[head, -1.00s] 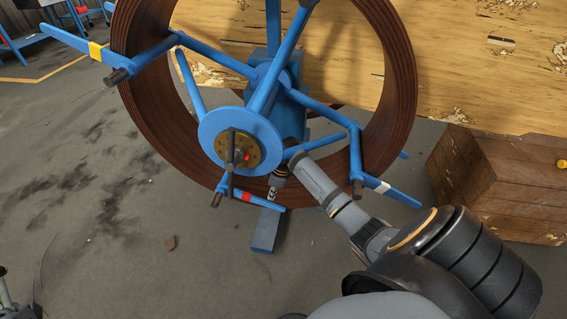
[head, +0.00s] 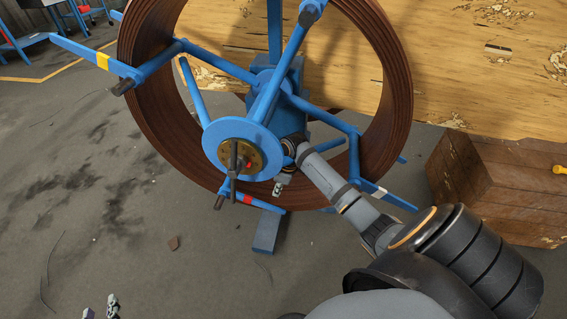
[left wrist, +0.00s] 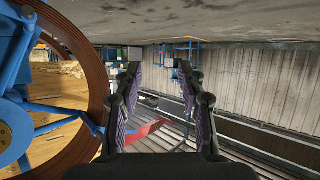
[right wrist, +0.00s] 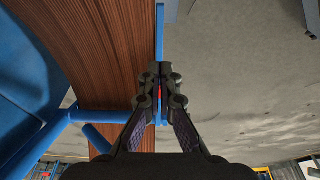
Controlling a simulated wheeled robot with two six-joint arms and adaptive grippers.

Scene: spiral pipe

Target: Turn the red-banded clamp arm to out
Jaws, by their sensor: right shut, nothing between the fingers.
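The red-banded clamp arm is a blue bar with a red band (head: 248,199) at the bottom of the spiral pipe reel in the head view. It slants down to the right across the brown coil (head: 398,110). My right gripper (head: 278,188) is just above and right of it, partly hidden behind its own wrist. In the right wrist view my right gripper (right wrist: 159,76) is shut, with a blue bar (right wrist: 160,35) beyond its tips and red showing between its fingers; contact cannot be told. My left gripper (head: 101,308) is low at left, open and empty in the left wrist view (left wrist: 158,80).
A blue hub disc with a brass centre (head: 240,155) and dark handle faces me. A yellow-banded arm (head: 103,61) sticks out left and a white-banded arm (head: 380,192) lower right. A wooden crate (head: 490,185) stands at right. The floor at left is mostly clear.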

